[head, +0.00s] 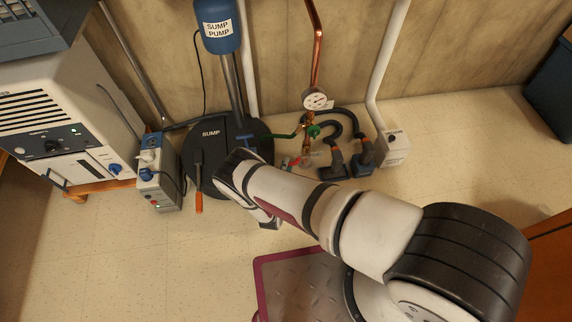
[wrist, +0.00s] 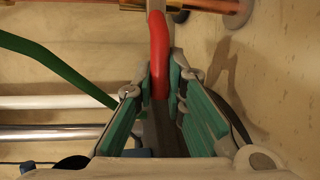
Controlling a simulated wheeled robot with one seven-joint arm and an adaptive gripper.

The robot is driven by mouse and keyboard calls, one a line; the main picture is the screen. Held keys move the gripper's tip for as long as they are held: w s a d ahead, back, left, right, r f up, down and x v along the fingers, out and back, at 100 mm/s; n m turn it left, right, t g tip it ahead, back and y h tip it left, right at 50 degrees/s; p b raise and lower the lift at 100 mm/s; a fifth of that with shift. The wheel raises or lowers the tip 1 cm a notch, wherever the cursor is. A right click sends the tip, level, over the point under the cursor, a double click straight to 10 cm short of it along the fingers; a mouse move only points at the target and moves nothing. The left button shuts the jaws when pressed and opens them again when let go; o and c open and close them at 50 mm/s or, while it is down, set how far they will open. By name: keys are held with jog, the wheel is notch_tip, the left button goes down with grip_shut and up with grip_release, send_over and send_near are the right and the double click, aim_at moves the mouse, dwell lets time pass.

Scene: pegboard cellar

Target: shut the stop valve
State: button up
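The red lever (wrist: 159,45) of a valve on the copper pipe (wrist: 120,5) stands between the fingers of my gripper (wrist: 161,78) in the wrist view. The fingers have teal pads and sit on both sides of the lever's end. They look parted, and I see no clear grip on it. In the head view the red lever (head: 291,162) shows low on the pipework, just right of my wrist. A green handle (head: 313,131) sits higher on the pipe, below a round gauge (head: 317,99).
A green bar (wrist: 55,70) crosses the left of the wrist view, close to the left finger. The black sump lid (head: 211,131) and pump (head: 218,25) stand left of the pipework. Black hoses (head: 345,122) and a grey box (head: 394,150) are at right. Open floor lies in front.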

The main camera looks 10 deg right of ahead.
jog(key=o, duration=0.5)
jog(key=shift+d, duration=0.1)
jog(key=shift+c, duration=0.2)
jog(key=v, duration=1.2)
